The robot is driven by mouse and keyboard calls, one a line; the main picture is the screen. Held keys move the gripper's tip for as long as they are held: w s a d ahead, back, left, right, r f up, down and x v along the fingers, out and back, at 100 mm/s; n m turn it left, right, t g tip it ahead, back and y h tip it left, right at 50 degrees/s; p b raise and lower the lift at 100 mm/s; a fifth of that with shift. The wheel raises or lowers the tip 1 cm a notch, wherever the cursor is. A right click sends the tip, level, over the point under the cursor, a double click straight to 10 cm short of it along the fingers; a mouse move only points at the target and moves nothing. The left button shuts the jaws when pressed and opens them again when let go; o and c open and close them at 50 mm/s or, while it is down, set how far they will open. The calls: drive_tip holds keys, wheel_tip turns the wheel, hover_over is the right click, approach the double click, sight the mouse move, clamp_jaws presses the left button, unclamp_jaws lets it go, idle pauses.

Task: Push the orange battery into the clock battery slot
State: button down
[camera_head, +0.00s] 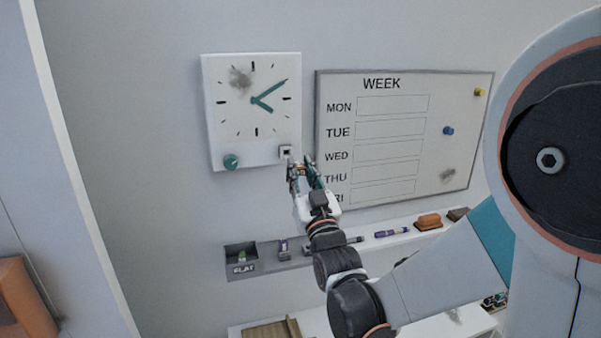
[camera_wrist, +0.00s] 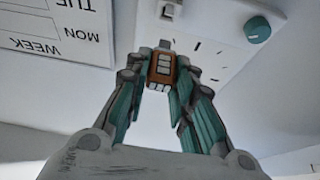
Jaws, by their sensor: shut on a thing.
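The white clock (camera_head: 228,125) hangs on the wall with teal hands and a teal knob at its lower left. Its small square battery slot (camera_head: 286,152) is at the lower right edge. My gripper (camera_head: 303,170) is just below and right of the slot. In the wrist view, which is turned over, my gripper (camera_wrist: 161,76) is shut on the orange battery (camera_wrist: 162,66), which has pale bars on its face. The slot (camera_wrist: 170,9) shows beyond the battery at the top, with a visible gap between them. In the head view the battery is mostly hidden by the fingers.
A week whiteboard (camera_head: 395,135) hangs right of the clock, close to my gripper. The wall left of the clock is clear.

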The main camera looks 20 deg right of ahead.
drive_tip(key=shift+w+f, duration=0.1)
drive_tip(key=shift+w, duration=0.05)
drive_tip(key=shift+w+b, duration=0.7)
drive_tip(key=shift+w, duration=2.1)
drive_tip(key=shift+b, duration=0.4)
drive_tip(key=shift+w+b, duration=0.4)
drive_tip(key=shift+w, duration=1.05)
drive_tip(key=c, duration=1.3)
unclamp_jaws()
